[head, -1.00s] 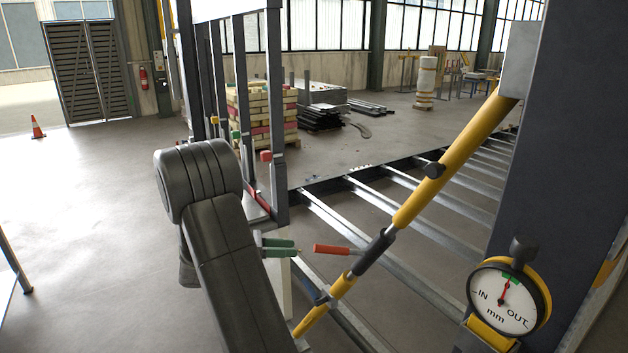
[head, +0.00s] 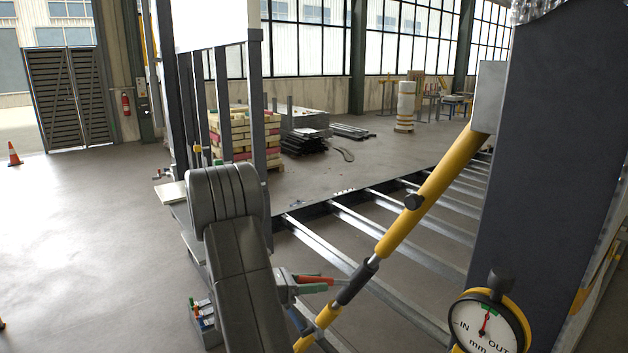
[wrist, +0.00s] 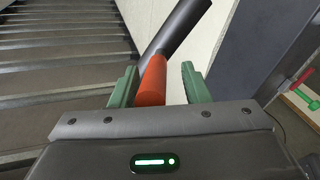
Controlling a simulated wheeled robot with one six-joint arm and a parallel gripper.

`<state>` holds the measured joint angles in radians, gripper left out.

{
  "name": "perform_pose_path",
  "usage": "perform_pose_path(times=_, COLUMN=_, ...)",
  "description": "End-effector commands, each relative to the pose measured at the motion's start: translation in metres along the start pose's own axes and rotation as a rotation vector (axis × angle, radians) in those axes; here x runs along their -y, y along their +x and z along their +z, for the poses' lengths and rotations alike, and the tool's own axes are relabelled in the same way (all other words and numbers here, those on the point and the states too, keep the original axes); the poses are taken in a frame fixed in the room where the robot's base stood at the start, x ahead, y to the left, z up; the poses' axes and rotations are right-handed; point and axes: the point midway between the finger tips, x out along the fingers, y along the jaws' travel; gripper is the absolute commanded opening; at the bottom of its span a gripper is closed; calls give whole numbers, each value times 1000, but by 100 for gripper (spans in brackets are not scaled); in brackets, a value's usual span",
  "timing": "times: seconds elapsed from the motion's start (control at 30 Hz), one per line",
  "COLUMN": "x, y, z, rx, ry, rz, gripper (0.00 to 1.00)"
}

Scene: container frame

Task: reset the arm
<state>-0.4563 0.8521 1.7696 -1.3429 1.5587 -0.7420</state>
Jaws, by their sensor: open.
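My gripper (head: 318,283) is open at the end of my dark arm, beside the lower part of the yellow brace. Its two green fingers (wrist: 158,85) stand on either side of a red handle (wrist: 152,82), with gaps showing. The handle also shows at the fingers in the head view (head: 312,279). It joins the dark grey sleeve (head: 357,282) of the yellow brace (head: 430,195). A dial gauge (head: 480,330) marked IN and OUT is at the lower right, its red needle pointing up near the green mark.
The brace runs up to a dark post (head: 545,170) on the right. Steel crossbars (head: 375,222) span the floor frame behind my gripper. A grey upright frame (head: 258,100) stands behind my arm. Small coloured clamps (head: 204,313) are left of my arm. Open floor (head: 80,240) lies left.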

Motion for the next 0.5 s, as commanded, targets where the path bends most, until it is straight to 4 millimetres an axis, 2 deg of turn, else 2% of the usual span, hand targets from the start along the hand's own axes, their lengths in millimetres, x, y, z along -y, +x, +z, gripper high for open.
perform_pose_path(times=0.5, x=-5, y=-3, z=6, rx=-35, ry=-1, rz=-38, gripper=42)
